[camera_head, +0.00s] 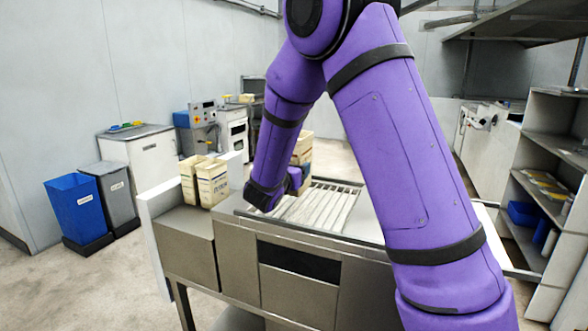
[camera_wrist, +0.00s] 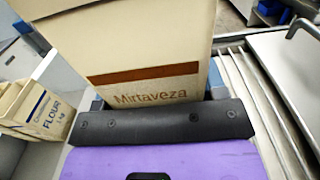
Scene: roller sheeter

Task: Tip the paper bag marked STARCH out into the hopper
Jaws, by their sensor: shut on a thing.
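My gripper (camera_head: 296,180) is shut on a tan paper bag (camera_head: 302,150) and holds it upright over the grate. In the wrist view the held bag (camera_wrist: 150,40) shows a brown band and the word Mirtaveza; no STARCH mark shows on this face. Blue-grey fingers of my gripper (camera_wrist: 155,98) press its two sides. The bag's top is cut off in the wrist view, and my arm hides part of it in the head view. The hopper (camera_head: 330,206) is a steel machine with a slatted grate on top, which also shows in the wrist view (camera_wrist: 262,95).
Two more paper bags (camera_head: 212,183) stand on the steel ledge left of the grate; one reads FLOUR in the wrist view (camera_wrist: 45,112). Blue and grey bins (camera_head: 76,208) stand on the floor at left. A shelf rack (camera_head: 548,190) stands at right.

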